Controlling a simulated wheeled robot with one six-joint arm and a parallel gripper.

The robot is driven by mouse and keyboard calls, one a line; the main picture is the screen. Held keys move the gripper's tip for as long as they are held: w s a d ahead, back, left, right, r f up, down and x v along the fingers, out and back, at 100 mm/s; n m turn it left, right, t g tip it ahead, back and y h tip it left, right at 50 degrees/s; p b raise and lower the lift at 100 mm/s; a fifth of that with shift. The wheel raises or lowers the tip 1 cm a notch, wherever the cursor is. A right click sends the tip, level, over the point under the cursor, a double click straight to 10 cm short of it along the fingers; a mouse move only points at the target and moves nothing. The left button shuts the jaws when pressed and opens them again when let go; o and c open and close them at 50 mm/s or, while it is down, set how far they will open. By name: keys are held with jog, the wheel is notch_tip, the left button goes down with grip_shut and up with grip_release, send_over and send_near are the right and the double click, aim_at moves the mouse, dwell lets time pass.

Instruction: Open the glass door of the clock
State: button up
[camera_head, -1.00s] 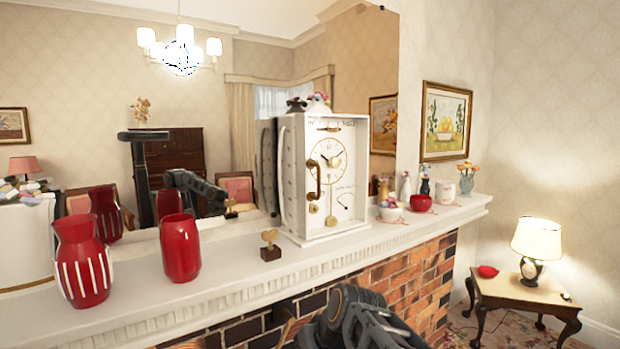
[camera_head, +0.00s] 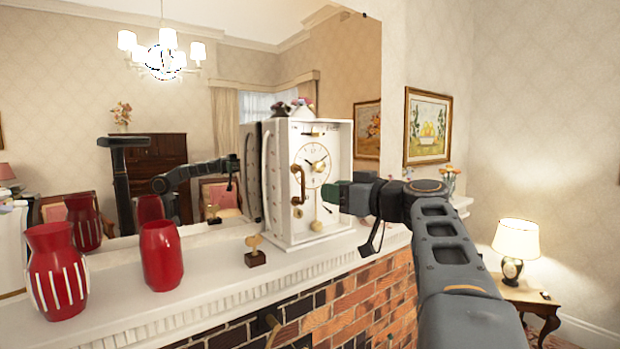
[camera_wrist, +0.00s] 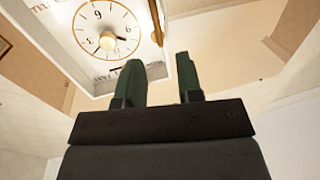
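The white box clock (camera_head: 275,205) stands upright on the mantel, its front with a round gold-rimmed dial (camera_head: 316,165) turned to the right. A curved brass handle (camera_head: 298,184) is on the left of the front. The glass is hard to make out, and the door looks shut. My gripper (camera_head: 338,196) is just right of the clock's front, green fingers toward it, apart from the handle. In the wrist view my gripper (camera_wrist: 160,78) is open and empty, below the upside-down dial (camera_wrist: 106,28). My fingers and wrist cover part of the clock's right side.
Two red vases (camera_head: 56,270) (camera_head: 160,255) and a small heart ornament (camera_head: 255,250) stand on the mantel (camera_head: 215,285), left of the clock. A mirror is behind. A lamp (camera_head: 516,240) stands on a side table at lower right.

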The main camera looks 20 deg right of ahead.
aim_at(304, 186)
jog(key=p+x, duration=0.3)
jog(key=x, duration=0.7)
jog(key=shift+d, duration=0.1)
jog(key=shift+c, duration=0.3)
grip_shut()
